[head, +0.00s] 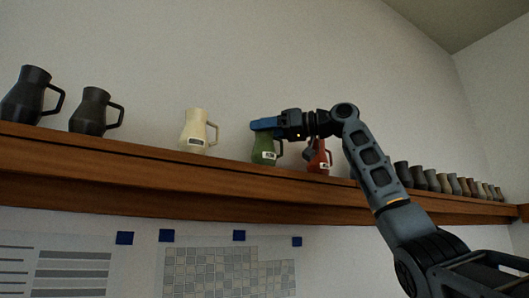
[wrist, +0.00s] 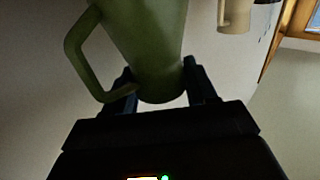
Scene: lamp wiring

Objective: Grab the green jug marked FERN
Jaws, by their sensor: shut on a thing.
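The green jug (head: 264,147) stands upright at the shelf's front edge in the head view. It has a white label with dark lettering too small to read for sure, and a handle on its right. My gripper (head: 265,124), with blue fingers, reaches in from the right and is shut on the upper part of the jug. In the wrist view the green jug (wrist: 150,45) fills the space between the two fingers of my gripper (wrist: 160,88), its handle to the left. The jug's label is not visible there.
A wooden shelf (head: 140,170) runs across the wall. A cream jug (head: 195,130) stands left of the green one, a red jug (head: 318,160) close on the right. Two dark jugs (head: 92,110) stand far left; several more jugs (head: 430,180) line the right end.

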